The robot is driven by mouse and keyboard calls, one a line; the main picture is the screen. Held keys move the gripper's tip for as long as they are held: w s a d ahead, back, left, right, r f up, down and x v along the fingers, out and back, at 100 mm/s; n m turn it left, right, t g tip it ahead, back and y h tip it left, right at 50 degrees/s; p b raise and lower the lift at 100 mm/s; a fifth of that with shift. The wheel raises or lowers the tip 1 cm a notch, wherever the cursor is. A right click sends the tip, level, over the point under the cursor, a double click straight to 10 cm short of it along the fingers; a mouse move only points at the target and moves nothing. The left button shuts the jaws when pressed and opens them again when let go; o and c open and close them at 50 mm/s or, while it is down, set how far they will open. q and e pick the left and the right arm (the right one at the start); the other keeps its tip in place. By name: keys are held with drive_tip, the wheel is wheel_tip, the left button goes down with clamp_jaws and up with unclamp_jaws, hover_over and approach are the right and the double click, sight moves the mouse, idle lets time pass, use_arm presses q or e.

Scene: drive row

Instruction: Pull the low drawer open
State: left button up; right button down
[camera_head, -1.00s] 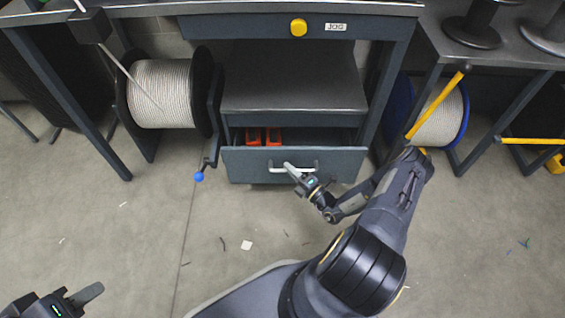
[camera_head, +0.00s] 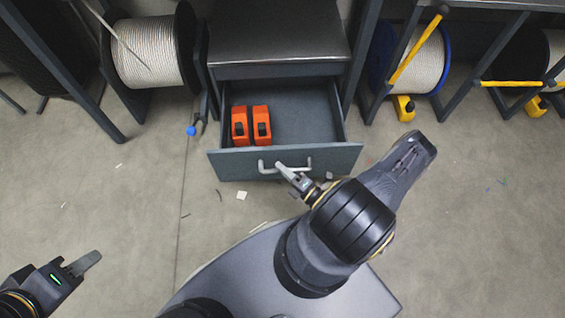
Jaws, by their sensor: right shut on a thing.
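The low drawer (camera_head: 230,164) is a grey-blue drawer under a dark cabinet, and it stands well out from the cabinet. Its light bar handle (camera_head: 308,163) is on the front panel. My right gripper (camera_head: 281,167) is shut on the handle near its middle. Two orange objects (camera_head: 240,128) with dark parts stand side by side in the left of the drawer; the rest of its floor is bare. My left gripper (camera_head: 86,265) is at the lower left over the floor, away from the drawer; its jaw gap cannot be made out.
A cable reel (camera_head: 150,55) stands left of the cabinet, with a blue-knobbed crank (camera_head: 191,131) near the drawer's left side. A blue-rimmed reel (camera_head: 425,60) and yellow bars (camera_head: 415,50) are at the right. The floor in front is mostly clear, with small scraps.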

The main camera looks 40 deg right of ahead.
drive_tip(key=shift+s+a, duration=0.1)
drive_tip(key=shift+s, duration=0.1)
drive_tip(key=c, duration=1.4)
unclamp_jaws()
drive_tip(key=p+v, duration=0.1)
drive_tip(key=v, duration=0.6)
drive_tip(key=shift+s, duration=0.4)
